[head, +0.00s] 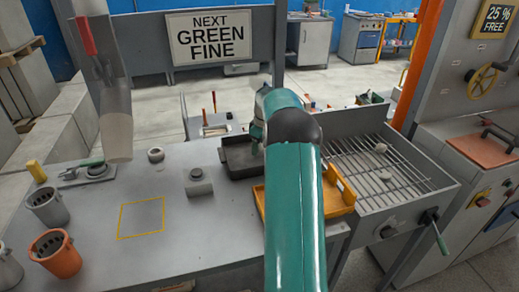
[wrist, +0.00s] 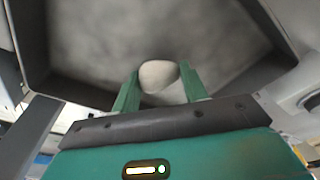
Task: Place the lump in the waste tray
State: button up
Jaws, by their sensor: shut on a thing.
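My gripper (wrist: 159,72) shows in the wrist view with its two green fingers on either side of a pale, rounded lump (wrist: 158,77). It is shut on the lump. Behind the lump, the wrist view is filled by the inside of a dark grey tray (wrist: 30,45), with its walls around the view. In the head view this dark tray (head: 236,172) stands on the bench, left of my green arm. My arm hides the tray's right part, and the held lump cannot be seen there. I cannot tell how far the lump is from the tray floor.
A yellow-orange tray (head: 340,196) lies partly behind my arm. A grey hopper (head: 115,120) hangs at left. Cups (head: 58,254) stand front left. The yellow-outlined square (head: 142,216) is empty.

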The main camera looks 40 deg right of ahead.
jog(key=shift+s+f, duration=0.1)
jog(key=shift+f, duration=0.65)
jog(key=shift+d, duration=0.1)
jog(key=o, duration=1)
jog(key=shift+f, duration=0.15)
jog(key=shift+o, duration=0.2)
